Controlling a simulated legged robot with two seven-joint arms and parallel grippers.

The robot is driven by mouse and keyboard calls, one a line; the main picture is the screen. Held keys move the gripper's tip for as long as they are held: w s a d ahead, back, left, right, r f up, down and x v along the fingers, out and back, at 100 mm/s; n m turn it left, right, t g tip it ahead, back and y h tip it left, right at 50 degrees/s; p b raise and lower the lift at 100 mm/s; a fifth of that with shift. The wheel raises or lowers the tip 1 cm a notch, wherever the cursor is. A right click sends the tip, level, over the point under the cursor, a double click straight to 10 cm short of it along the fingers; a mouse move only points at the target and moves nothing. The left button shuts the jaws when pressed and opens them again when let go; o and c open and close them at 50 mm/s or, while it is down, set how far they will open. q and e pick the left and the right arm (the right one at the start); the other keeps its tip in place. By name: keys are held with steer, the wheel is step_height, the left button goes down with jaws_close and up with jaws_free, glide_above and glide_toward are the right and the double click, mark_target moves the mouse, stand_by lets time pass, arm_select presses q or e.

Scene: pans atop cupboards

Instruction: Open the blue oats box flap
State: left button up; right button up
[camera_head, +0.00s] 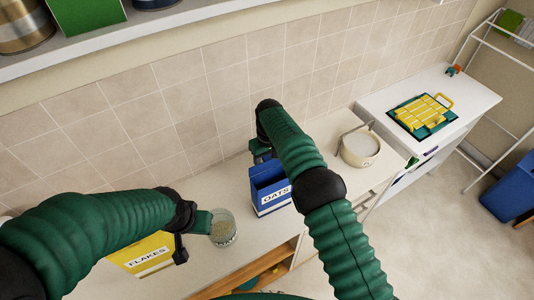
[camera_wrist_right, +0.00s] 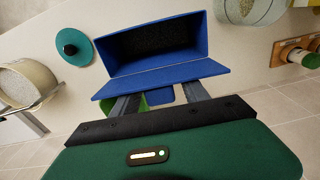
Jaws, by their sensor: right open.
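The blue oats box (camera_head: 269,188) stands on the counter in the middle of the head view, its white OATS label facing the front. In the right wrist view its top is open onto a dark inside, and a blue flap (camera_wrist_right: 165,76) is folded outward on the side towards my right gripper. My right gripper (camera_wrist_right: 160,98) is open, its two grey fingers reaching to the flap's outer edge; I cannot tell if they touch it. In the head view it shows behind the box (camera_head: 262,150), partly hidden by my arm. My left gripper (camera_head: 190,238) is by the yellow flakes box, its jaws unclear.
A glass jar of grain (camera_head: 223,230) stands left of the oats box, beside the yellow flakes box (camera_head: 140,254). A pot (camera_head: 360,148) stands to the right. A shelf (camera_head: 150,27) overhangs at upper left.

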mark_target(267, 157)
step_height(267, 157, up, 9)
steer(key=shift+s+b, duration=0.1)
steer(key=shift+b, duration=1.15)
step_height(267, 157, up, 7)
steer(key=p, duration=0.2)
steer(key=shift+s+d, duration=0.15)
steer(key=shift+d, duration=0.05)
steer(key=shift+f, duration=0.2)
steer(key=s+d+f+m+t+b, duration=0.1)
steer(key=s+d+f+m+b, duration=0.35)
steer(key=d+f+b, duration=0.7)
steer(key=s+d+f+b, duration=0.1)
steer(key=s+d+f, duration=0.2)
steer(key=s, duration=0.5)
steer(key=s+d+f+m+b, duration=0.1)
steer(key=s+d+f, duration=0.3)
steer(key=s, duration=0.3)
steer(key=s+d+f+t+b, duration=0.1)
steer(key=s+d+f, duration=0.3)
steer(key=s, duration=0.4)
steer(key=shift+s+d+f+m+b, duration=0.15)
steer(key=shift+s+f+m+b, duration=0.2)
steer(key=shift+f+b, duration=0.1)
